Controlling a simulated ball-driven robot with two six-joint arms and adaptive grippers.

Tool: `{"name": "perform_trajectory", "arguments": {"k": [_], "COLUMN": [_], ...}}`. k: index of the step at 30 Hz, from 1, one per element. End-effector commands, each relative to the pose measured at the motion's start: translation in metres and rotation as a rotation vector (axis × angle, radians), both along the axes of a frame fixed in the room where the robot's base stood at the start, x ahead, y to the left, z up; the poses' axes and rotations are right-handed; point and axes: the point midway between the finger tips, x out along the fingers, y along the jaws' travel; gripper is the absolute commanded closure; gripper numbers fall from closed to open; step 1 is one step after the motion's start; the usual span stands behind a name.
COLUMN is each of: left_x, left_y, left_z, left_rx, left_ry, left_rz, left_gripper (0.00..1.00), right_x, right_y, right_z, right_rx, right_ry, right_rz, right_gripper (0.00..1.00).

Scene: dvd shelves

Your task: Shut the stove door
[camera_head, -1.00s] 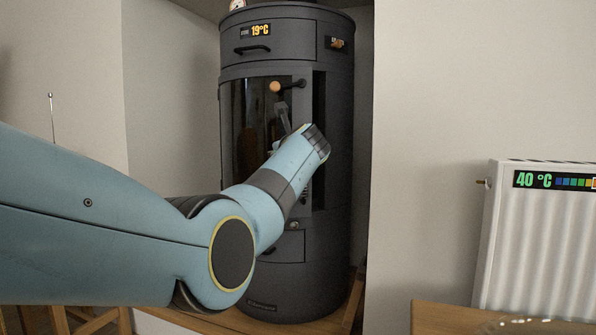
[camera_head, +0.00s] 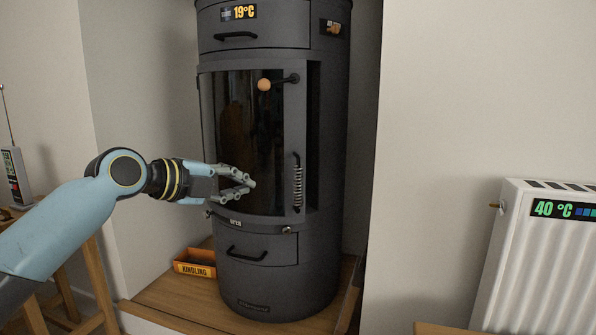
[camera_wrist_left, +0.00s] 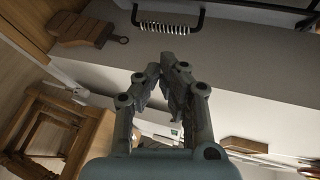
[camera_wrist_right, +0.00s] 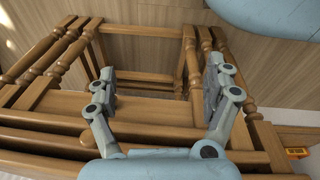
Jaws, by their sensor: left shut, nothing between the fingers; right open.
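The stove (camera_head: 270,290) is a tall dark grey cylinder in the head view. Its door (camera_head: 294,130) has a dark glass pane and a handle with a coiled spring (camera_head: 298,182) near its right edge. A dark gap shows along that edge, so the door looks ajar. My left gripper (camera_head: 251,180) is shut and empty in front of the lower glass, left of the handle; I cannot tell if it touches. In the left wrist view the handle (camera_wrist_left: 168,27) lies beyond the fingertips. My right gripper (camera_wrist_right: 160,72) is open and empty, seen only in the right wrist view.
A kindling box (camera_head: 196,264) sits on the wooden platform (camera_head: 165,300) left of the stove. A radiator (camera_head: 540,260) stands at the right. Wooden furniture (camera_wrist_right: 140,108) lies below my right gripper.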

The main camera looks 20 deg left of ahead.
Motion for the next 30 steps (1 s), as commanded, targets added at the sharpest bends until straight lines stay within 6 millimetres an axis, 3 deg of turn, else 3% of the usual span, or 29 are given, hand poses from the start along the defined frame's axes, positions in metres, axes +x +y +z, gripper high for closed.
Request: {"name": "perform_trajectory", "arguments": {"k": [5, 21, 30], "left_x": [0.002, 0.093, 0.114], "left_y": [-0.009, -0.055, -0.065], "left_z": [-0.003, -0.033, -0.030], "left_rx": [-0.026, -0.023, -0.021], "left_ry": [0.006, 0.007, 0.007], "left_rz": [-0.021, -0.020, -0.019], "left_gripper": [1.00, 1.00, 1.00], "right_x": [0.000, 0.027, 0.034], "right_y": [0.001, 0.018, 0.022], "right_z": [0.003, 0.047, 0.056], "right_rx": [0.003, 0.043, 0.052], "right_ry": [0.006, -0.116, -0.166], "right_rz": [0.000, 0.015, 0.018], "right_gripper": [0.15, 0.15, 0.15]}}
